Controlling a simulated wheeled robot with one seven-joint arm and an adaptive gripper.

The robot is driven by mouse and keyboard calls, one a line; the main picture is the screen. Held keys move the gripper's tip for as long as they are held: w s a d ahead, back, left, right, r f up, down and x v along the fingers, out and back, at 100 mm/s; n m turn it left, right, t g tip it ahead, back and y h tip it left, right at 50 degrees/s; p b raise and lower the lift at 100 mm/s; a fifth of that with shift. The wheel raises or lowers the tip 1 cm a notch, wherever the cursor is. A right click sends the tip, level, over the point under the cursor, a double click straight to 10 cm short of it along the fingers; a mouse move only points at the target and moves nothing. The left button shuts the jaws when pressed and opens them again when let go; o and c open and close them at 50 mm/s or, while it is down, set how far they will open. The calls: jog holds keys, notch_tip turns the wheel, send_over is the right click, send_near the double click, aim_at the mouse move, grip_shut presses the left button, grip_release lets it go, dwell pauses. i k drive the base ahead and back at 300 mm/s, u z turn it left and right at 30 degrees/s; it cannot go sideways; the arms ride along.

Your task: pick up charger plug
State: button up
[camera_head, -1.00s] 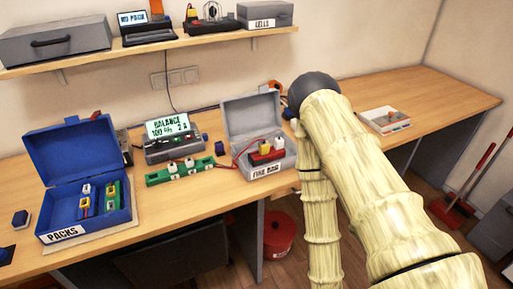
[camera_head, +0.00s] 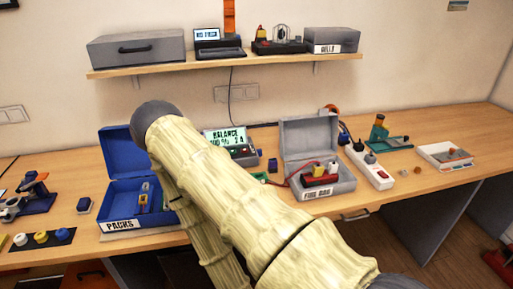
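A white power strip (camera_head: 379,177) lies on the bench right of the grey box. A small dark plug-like piece (camera_head: 370,158) sits on its middle part; it may be the charger plug, but it is too small to tell. Another dark piece (camera_head: 358,146) is at the strip's far end. My arm, pale with a dark rounded joint, crosses the middle of the view. My gripper is not in view. The balance charger (camera_head: 241,152) with a lit display stands behind my arm, partly hidden.
An open blue box (camera_head: 122,187) labelled PACKS is at left, an open grey box (camera_head: 341,187) at centre right. A green device (camera_head: 380,134) and a white tray (camera_head: 447,163) stand farther right. A shelf (camera_head: 160,68) hangs above. The front right bench top is mostly clear.

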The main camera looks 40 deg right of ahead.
aim_at(316, 168)
jog(key=u, duration=0.5)
jog(key=k, duration=0.8)
jog(key=z, duration=1.5)
jog(key=i, duration=0.45)
jog(key=z, duration=0.1)
